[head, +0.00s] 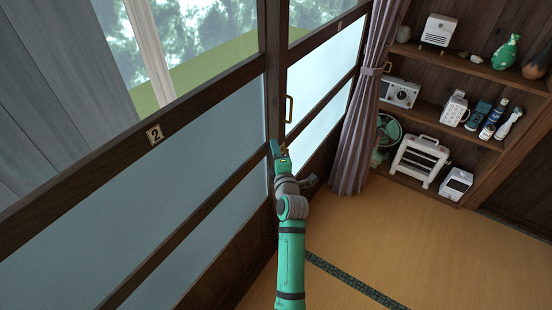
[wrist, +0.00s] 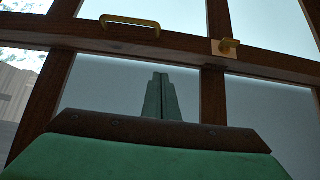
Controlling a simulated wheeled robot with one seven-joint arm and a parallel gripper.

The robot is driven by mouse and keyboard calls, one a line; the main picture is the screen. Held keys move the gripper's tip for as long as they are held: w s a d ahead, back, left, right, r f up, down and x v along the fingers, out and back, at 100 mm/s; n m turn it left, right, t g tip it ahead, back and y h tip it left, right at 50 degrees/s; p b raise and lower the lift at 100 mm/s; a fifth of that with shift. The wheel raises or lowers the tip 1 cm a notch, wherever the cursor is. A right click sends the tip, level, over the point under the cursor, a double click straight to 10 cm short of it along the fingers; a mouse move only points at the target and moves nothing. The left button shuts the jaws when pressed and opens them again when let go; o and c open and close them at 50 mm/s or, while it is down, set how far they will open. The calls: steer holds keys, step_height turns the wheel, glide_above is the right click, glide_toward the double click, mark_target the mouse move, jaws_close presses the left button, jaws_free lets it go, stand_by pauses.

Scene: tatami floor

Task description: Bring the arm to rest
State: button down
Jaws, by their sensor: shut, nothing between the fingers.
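My green arm reaches forward and up in the head view, towards the sliding glass door (head: 190,165). My gripper (head: 280,147) is at its end, in front of the dark post between two door panels. In the wrist view my gripper (wrist: 160,80) has its two green fingers together, with nothing visible between them. Behind the fingers are frosted panes and dark wooden bars. Whether the gripper touches the door cannot be told.
A purple curtain (head: 361,110) and a shelf (head: 465,130) of household items stand at right. The tatami floor (head: 400,240) is open.

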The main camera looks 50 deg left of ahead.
steer(key=s+d+f+m+t+h, duration=0.25)
steer(key=s+d+f+m, duration=0.3)
steer(key=d, duration=0.55)
steer(key=s+d+f+m+t+h, duration=0.2)
steer(key=s+d+f+m+h, duration=0.2)
steer(key=d+m, duration=0.55)
steer(key=s+d+f+m+t+h, duration=0.25)
steer(key=s+d+f+m, duration=0.2)
steer(key=d, duration=0.95)
steer(key=s+d+r+m+h, duration=0.2)
steer(key=s+d+m, duration=0.3)
steer(key=s+d, duration=0.4)
steer(key=s+d+r+m+h, duration=0.2)
steer(key=s+d+m+h, duration=0.2)
steer(key=s+d, duration=0.5)
steer(key=s+m, duration=0.1)
steer(key=s, duration=0.2)
steer(key=shift+d+r+g, duration=0.3)
steer(key=shift+r+g, duration=0.1)
steer(key=shift+w, duration=0.1)
